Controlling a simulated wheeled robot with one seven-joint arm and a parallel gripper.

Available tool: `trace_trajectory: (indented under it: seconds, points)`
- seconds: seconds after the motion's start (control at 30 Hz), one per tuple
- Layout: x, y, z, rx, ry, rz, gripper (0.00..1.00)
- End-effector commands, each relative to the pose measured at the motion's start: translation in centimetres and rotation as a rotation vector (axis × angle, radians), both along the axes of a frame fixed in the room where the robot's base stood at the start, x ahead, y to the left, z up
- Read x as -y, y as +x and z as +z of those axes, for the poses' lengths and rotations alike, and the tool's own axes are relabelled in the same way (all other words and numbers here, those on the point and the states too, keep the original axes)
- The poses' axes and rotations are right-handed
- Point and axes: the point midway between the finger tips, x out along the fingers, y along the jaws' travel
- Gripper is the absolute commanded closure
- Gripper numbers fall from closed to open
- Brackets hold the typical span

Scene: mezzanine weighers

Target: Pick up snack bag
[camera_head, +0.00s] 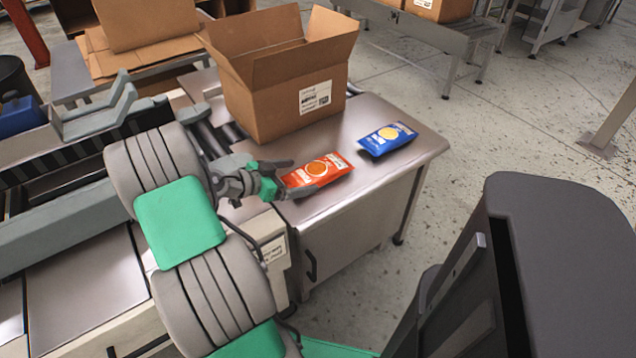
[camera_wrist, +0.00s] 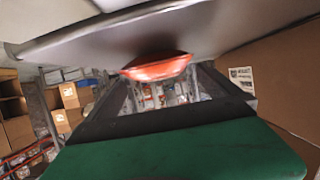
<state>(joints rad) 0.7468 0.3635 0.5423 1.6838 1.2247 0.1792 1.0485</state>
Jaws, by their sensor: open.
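An orange-red snack bag (camera_head: 318,171) lies flat on the metal table (camera_head: 392,180). A blue snack bag (camera_head: 387,138) lies on the same table to its right and a little farther back. My gripper (camera_head: 288,178) is open at the left end of the orange-red bag, with a finger near each side of that end. In the wrist view the orange-red bag (camera_wrist: 157,67) shows just beyond the fingertips of my gripper (camera_wrist: 160,92). I cannot tell whether the fingers touch the bag.
An open cardboard box (camera_head: 285,98) stands on the table behind the bags; its side (camera_wrist: 285,85) fills the right of the wrist view. A conveyor (camera_head: 60,215) lies to the left.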

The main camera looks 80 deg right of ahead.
Motion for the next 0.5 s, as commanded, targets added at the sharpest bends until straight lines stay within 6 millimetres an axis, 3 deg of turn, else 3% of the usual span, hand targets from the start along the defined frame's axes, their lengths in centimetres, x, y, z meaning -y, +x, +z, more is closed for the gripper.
trace_trajectory:
  seconds: [0.3, 0.5]
  points:
    - [3.6, -3.4, -1.9, 0.002, 0.004, -0.004, 0.00]
    - [4.6, -4.1, -2.3, 0.001, 0.005, 0.001, 0.00]
